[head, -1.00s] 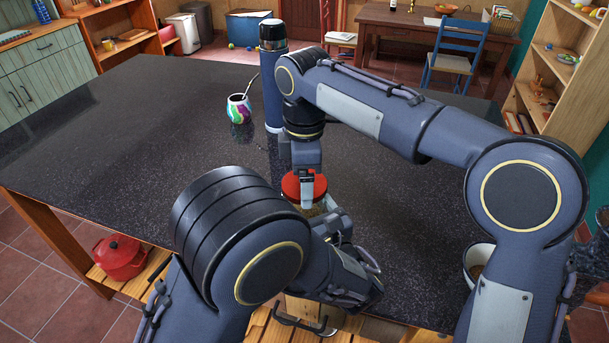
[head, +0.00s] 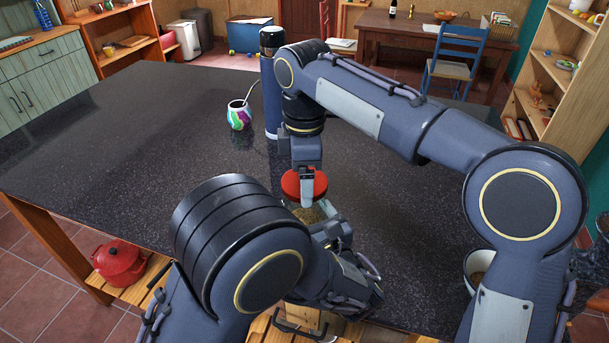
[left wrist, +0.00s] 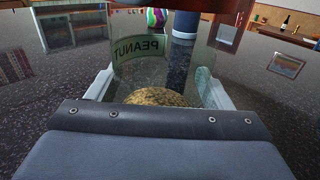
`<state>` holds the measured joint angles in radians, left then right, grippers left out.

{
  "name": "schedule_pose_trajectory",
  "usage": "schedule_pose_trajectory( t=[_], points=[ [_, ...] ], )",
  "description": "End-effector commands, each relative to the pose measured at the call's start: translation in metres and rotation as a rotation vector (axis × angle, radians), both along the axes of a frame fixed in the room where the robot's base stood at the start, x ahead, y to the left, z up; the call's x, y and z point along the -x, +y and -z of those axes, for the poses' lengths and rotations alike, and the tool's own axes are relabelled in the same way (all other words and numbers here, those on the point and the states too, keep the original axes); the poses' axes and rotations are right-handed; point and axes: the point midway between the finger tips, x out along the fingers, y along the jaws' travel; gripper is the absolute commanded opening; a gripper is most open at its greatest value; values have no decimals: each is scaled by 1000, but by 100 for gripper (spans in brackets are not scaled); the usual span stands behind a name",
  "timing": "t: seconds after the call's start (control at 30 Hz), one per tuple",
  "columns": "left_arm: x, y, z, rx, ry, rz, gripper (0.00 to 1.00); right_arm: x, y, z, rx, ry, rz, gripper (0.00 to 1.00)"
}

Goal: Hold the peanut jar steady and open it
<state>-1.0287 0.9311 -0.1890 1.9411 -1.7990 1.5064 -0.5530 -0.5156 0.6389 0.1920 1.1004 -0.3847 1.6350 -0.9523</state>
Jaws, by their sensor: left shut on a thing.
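The peanut jar (left wrist: 150,68) is clear glass with a green PEANUT label and brown contents low inside. My left gripper (left wrist: 158,88) is shut on it, one finger on each side. In the head view my left arm hides most of the jar, and only its upper part (head: 308,213) shows. The red lid (head: 291,187) is above the jar in the grip of my right gripper (head: 306,188), which reaches down from above. The lid appears lifted a little off the jar's rim. A dark red edge, likely the lid (left wrist: 190,4), crosses the top of the left wrist view.
A tall blue flask (head: 270,95) and a colourful cup with a straw (head: 239,116) stand on the dark table (head: 130,140) behind the jar. A white pot (head: 473,266) sits at right, partly behind my right arm. The table's left side is clear.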

Motion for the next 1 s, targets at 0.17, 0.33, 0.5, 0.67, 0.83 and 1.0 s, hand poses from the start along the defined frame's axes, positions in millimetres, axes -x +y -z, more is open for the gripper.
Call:
schedule_pose_trajectory(
  t=[0.17, 0.33, 0.5, 0.67, 0.83, 1.0],
  points=[
    [0, 0, 0, 0, 0, -1, 10, 0, 0, -1, 0, 0, 0, 55],
    [0, 0, 0, 0, 0, 0, 10, 0, 0, -18, -2, -2, 1, 55],
    [0, 0, 0, 0, 0, -1, 10, 0, 1, -36, -1, -1, 1, 55],
    [0, 0, 0, 0, 0, -1, 10, 0, 0, -40, 0, 1, 0, 55],
    [0, 0, 0, 0, 0, 0, 80, 0, 0, -40, 0, 1, 0, 55],
    [0, 0, 0, 0, 0, 0, 99, 0, 0, -40, 0, 0, 0, 55]
  ],
)
